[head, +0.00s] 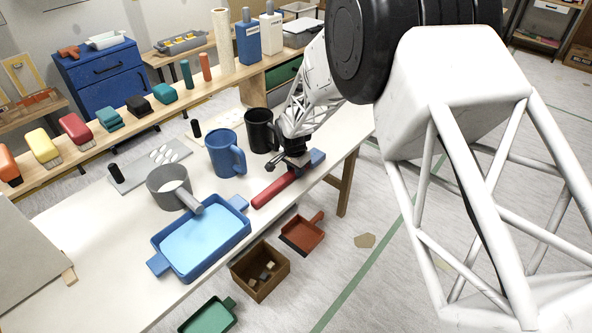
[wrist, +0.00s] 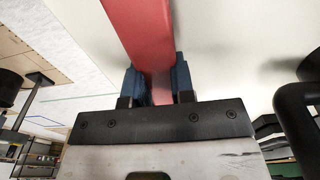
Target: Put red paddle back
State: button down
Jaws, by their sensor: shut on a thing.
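The red paddle (head: 275,188) shows in the head view as a long red bar near the right edge of the white table, right of the blue tray. My gripper (head: 297,165) is shut on it near its far end. In the wrist view the red paddle (wrist: 145,35) runs away from me between the two dark blue fingers of my gripper (wrist: 158,85), which press on its sides. A blue block-like part (head: 317,158) shows beside the gripper; I cannot tell what it belongs to. Whether the paddle touches the table is unclear.
A blue mug (head: 222,153) and a black mug (head: 259,131) stand close to the paddle. A blue tray (head: 238,243) and a grey pot (head: 165,185) lie to the left. A shelf (head: 75,160) with several coloured brushes runs behind. A wooden box (head: 240,275) is on the floor.

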jog(key=shift+f, duration=0.1)
jog(key=c, duration=1)
grip_release()
jog(key=shift+o, duration=0.2)
notch_tip(320, 180, up, 12)
jog(key=shift+s+a, duration=0.35)
jog(key=shift+r, duration=0.2)
